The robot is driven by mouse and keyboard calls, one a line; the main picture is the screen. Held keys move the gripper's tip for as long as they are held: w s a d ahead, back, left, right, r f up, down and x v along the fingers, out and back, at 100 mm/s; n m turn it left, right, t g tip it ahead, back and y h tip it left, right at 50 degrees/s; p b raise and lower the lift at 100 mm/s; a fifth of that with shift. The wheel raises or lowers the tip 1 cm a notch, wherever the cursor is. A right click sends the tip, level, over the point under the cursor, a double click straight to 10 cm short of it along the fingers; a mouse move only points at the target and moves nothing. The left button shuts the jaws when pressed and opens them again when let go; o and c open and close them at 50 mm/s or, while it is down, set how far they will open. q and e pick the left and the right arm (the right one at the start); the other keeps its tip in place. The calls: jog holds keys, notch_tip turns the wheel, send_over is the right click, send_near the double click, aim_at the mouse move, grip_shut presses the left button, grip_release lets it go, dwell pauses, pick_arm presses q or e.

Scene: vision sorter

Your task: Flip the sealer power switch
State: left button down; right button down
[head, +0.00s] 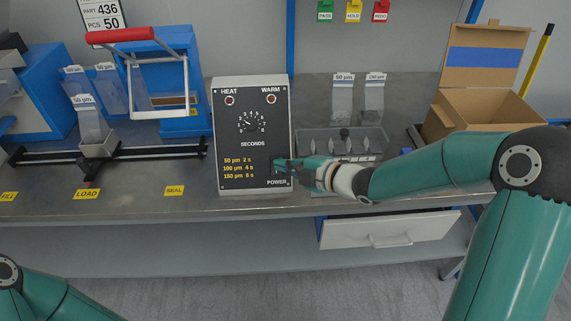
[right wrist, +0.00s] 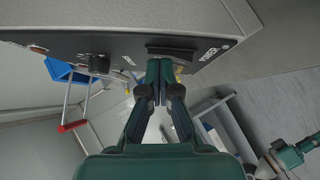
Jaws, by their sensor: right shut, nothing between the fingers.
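The sealer control box (head: 222,140) stands upright on the bench, with a black face, HEAT and WARM lamps, a SECONDS dial (head: 250,122) and a POWER label at the lower right. The power switch (right wrist: 172,52) is a black rocker in the right wrist view, beside the POWER label; in the head view my fingers largely cover that area. My right gripper (head: 277,164) is shut and empty, its tips close in front of the switch. It also shows in the right wrist view (right wrist: 159,68). I cannot tell whether the tips touch the switch.
The red-handled sealer press (head: 120,35) stands left of the box. A grey divided tray (head: 310,136) lies right of it, behind my right arm. An open cardboard box (head: 480,112) is at the right.

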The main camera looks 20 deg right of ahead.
jog(key=shift+r, duration=0.1)
jog(key=shift+r+p, duration=0.5)
jog(key=shift+r, duration=0.2)
jog(key=shift+s+a+r, duration=0.1)
jog(key=shift+s+r, duration=0.1)
jog(key=shift+r, duration=0.05)
jog(key=a+r+p+v, duration=0.1)
jog(key=r+p+v, duration=0.1)
jog(key=v, duration=1)
jog(key=shift+r, duration=0.35)
jog(key=shift+a, duration=0.1)
